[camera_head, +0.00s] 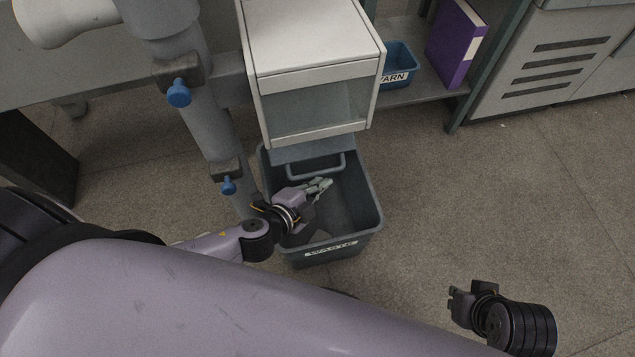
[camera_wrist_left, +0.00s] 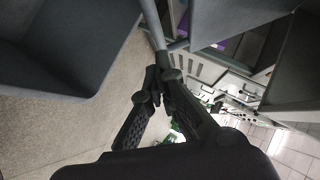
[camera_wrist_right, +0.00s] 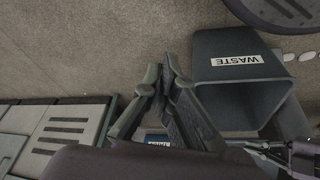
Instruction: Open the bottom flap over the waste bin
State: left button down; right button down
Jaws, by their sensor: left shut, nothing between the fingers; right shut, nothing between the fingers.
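The grey bottom flap (camera_head: 300,151) shows below the front of the white box, with a grey loop handle (camera_head: 318,175) at its edge. The dark grey waste bin (camera_head: 368,200), labelled WASTE, stands on the floor beneath. My left gripper (camera_head: 326,184) is shut and empty over the bin, close to the handle. In the left wrist view the handle bar (camera_wrist_left: 153,22) runs just beyond the fingertips (camera_wrist_left: 158,78); I cannot tell whether they touch it. My right gripper (camera_head: 455,296) is shut and empty, right of the bin. The flap's angle is hard to judge.
The white box (camera_head: 312,30) with a clear front stands above the bin. A grey post with blue knobs (camera_head: 179,93) stands at its left. A blue YARN bin (camera_head: 400,62) and purple binder (camera_head: 455,42) sit on a shelf behind. Floor at right is clear.

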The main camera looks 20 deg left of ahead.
pick_arm(q)
jog(key=shift+w+a+f, duration=0.5)
jog(key=shift+w+f, duration=0.2)
jog(key=shift+f, duration=0.05)
pick_arm(e)
jog(key=shift+f, duration=0.35)
